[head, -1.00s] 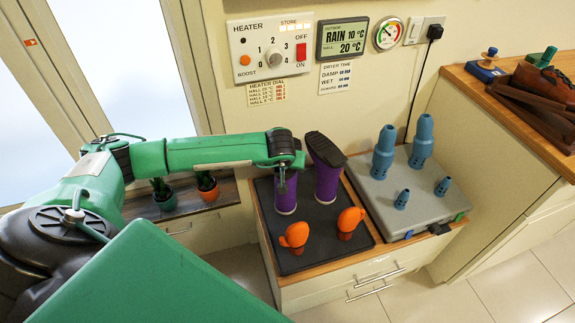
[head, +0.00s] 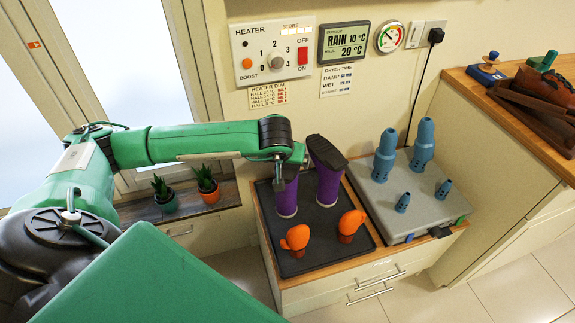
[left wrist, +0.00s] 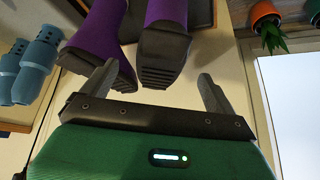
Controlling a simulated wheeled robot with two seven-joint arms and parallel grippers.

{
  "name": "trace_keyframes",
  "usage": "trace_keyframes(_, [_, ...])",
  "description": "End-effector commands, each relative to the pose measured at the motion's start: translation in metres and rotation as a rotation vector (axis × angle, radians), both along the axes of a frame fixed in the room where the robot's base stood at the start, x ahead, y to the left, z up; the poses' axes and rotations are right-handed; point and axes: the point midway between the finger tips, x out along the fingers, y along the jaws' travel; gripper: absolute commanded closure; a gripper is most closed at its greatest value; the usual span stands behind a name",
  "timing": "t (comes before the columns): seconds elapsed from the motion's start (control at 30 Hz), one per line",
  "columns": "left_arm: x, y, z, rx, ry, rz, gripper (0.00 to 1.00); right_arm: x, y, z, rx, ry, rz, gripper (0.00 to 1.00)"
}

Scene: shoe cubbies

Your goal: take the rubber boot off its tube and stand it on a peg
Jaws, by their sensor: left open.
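Two purple rubber boots with black soles stand upside down on a black tray, the left boot (head: 287,198) and the right boot (head: 327,185). What is inside them is hidden. My left gripper (head: 280,175) is at the left boot's upper end and covers part of it. In the left wrist view my left gripper (left wrist: 157,88) is open, and the left boot's sole (left wrist: 162,62) lies beyond the gap between the fingers. The right boot (left wrist: 95,45) is beside it. Blue upright tubes, two large (head: 385,155) and two small (head: 403,201), stand bare on a grey box.
Two orange mittens (head: 296,238) (head: 350,226) stand at the front of the black tray (head: 318,250). The grey box (head: 385,215) is to its right. Potted plants (head: 165,195) sit on a low shelf at left. A wooden counter (head: 510,105) with a brown shoe (head: 545,88) is at right.

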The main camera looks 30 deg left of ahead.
Motion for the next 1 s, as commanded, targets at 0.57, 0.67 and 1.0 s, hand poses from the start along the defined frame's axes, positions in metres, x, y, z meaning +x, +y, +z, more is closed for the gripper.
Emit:
trace_keyframes(0.57, [-0.021,-0.008,0.041,0.000,0.000,0.001,0.08,0.000,0.000,-0.001,0.000,0.002,0.000,0.08])
trace_keyframes(0.67, [-0.021,-0.008,0.041,0.000,-0.001,0.001,0.08,0.000,0.000,-0.002,-0.001,0.002,0.000,0.08])
trace_keyframes(1.0, [-0.022,-0.015,0.037,-0.030,0.004,-0.006,0.08,0.000,0.001,-0.001,0.001,-0.001,0.000,0.08])
